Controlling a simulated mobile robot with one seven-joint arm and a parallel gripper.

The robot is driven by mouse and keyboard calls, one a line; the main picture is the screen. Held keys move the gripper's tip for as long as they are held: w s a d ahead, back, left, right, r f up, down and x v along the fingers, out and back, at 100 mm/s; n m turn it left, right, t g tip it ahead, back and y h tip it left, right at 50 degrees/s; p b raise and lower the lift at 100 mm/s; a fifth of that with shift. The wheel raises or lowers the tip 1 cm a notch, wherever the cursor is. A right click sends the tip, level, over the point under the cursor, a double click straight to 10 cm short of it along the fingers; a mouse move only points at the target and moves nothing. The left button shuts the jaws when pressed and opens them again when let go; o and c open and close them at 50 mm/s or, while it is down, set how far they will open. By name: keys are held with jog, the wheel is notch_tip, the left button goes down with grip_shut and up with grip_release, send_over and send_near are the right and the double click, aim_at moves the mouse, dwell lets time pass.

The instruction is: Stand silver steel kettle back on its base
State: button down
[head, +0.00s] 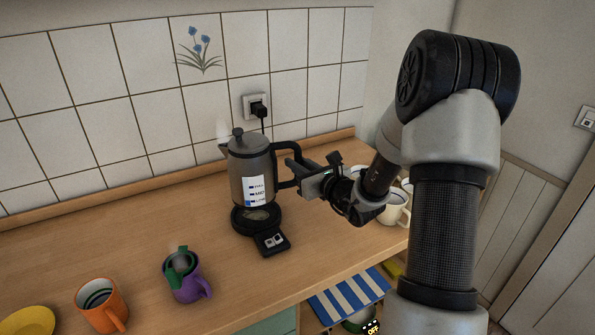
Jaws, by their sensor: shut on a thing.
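The silver steel kettle (251,170) is upright in the head view, with a black lid, a white label and a black handle on its right. Its bottom is directly over the round black base (244,222). I cannot tell whether it touches the base or hangs just above it. The base has a small switch panel at its front right. My gripper (295,174) comes in from the right and is shut on the kettle's handle. The gripper hides part of the handle.
Cream mugs (397,208) stand on the right, partly behind my arm. A plugged-in socket (257,107) is on the tiled wall.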

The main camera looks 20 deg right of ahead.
jog(key=shift+f+b, duration=1.35)
jog(key=shift+f, duration=0.75)
jog(key=shift+b, duration=0.45)
dwell(0.8)
jog(key=shift+f+b, duration=1.2)
jog(key=shift+f, duration=0.2)
dwell(1.6)
jog(key=c, duration=1.6)
grip_release()
jog(key=shift+v, duration=3.5)
